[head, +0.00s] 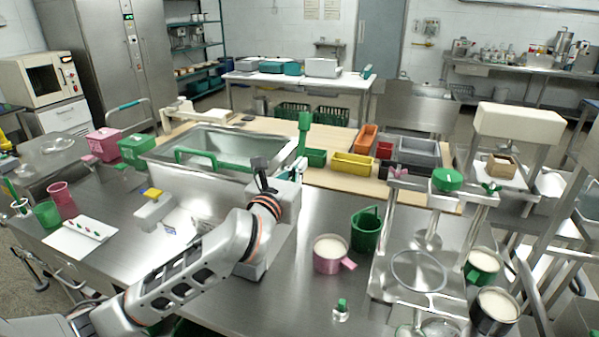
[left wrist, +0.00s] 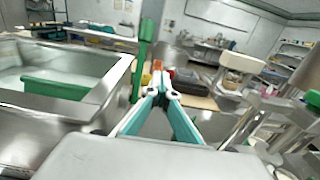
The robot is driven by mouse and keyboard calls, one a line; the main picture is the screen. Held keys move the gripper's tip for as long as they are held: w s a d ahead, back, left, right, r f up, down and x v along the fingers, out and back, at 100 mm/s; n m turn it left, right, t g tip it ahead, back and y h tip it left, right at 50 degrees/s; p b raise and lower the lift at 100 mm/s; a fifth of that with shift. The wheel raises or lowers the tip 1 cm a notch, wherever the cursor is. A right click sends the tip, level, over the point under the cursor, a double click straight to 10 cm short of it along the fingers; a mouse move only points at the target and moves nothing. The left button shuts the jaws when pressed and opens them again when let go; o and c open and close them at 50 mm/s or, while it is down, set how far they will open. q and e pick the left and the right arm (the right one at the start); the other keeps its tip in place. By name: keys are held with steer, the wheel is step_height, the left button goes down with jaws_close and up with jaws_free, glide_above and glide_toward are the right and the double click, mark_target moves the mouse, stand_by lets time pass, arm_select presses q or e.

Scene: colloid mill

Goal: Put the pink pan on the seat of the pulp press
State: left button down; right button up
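The pink pan (head: 328,262) stands upright on the steel table, right of my left arm, filled with a pale creamy mass, its handle pointing right. The pulp press (head: 447,181) is a metal frame with a green knob on top, to the right of the pan. Its ring-shaped seat (head: 418,271) sits low between the posts and looks empty. My left gripper (head: 262,176) is raised beside the steel basin, left of and behind the pan. In the left wrist view its fingers (left wrist: 161,82) meet at the tips with nothing between them. My right gripper is not seen.
A green jug (head: 366,230) stands between pan and press. A small green-capped item (head: 341,309) lies in front of the pan. Filled pots (head: 483,266) stand right of the press. The steel basin (head: 200,185) and an upright green handle (left wrist: 146,52) are near my left gripper.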

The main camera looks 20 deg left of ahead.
arm_select(q)
steer(key=shift+r, duration=0.1)
steer(key=c, duration=0.6)
jaws_free()
